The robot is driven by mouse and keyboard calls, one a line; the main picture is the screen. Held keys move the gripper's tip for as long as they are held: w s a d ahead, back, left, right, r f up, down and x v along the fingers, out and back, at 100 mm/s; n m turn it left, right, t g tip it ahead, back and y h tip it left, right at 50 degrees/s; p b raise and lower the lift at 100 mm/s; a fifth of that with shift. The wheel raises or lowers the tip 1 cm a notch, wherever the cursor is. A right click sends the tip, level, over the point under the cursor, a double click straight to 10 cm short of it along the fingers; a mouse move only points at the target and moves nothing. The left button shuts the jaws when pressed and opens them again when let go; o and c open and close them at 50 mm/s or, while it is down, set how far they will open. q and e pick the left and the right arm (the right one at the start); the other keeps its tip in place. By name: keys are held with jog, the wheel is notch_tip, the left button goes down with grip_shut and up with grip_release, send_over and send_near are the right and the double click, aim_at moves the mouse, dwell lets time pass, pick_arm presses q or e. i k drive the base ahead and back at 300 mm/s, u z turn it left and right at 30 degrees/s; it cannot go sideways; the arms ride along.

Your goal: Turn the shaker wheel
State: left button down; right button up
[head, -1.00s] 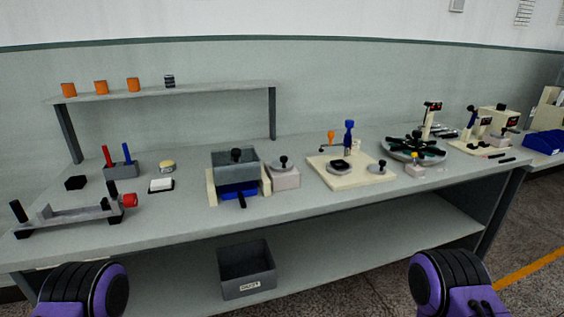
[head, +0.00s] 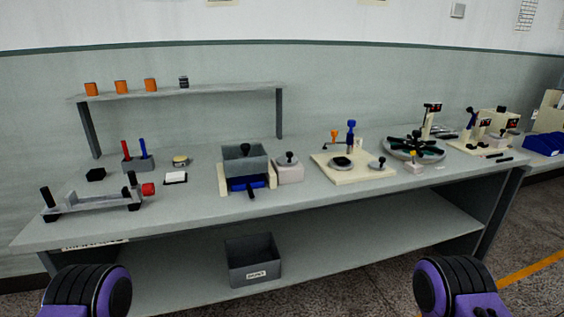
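No part carries a label naming it the shaker wheel, so I cannot tell for sure which it is. A round grey wheel-like dish (head: 391,154) with black radial pieces stands on the right half of the bench in the head view. A red round knob (head: 148,190) sits on the right end of a grey cradle (head: 96,201) at the bench's left end. Only purple and black parts of my arms show at the bottom edge. Neither gripper is in view.
The grey bench (head: 214,215) holds a grey box with a blue drawer (head: 249,183), a cream base plate (head: 345,173) and other small stations. A shelf (head: 200,90) carries orange cups. A grey bin (head: 277,263) is on the lower shelf. Floor shows at right.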

aim_at(287, 156)
jog(key=u, duration=0.2)
jog(key=k, duration=0.2)
jog(key=z, duration=0.9)
jog(key=i, duration=0.7)
jog(key=u, duration=0.4)
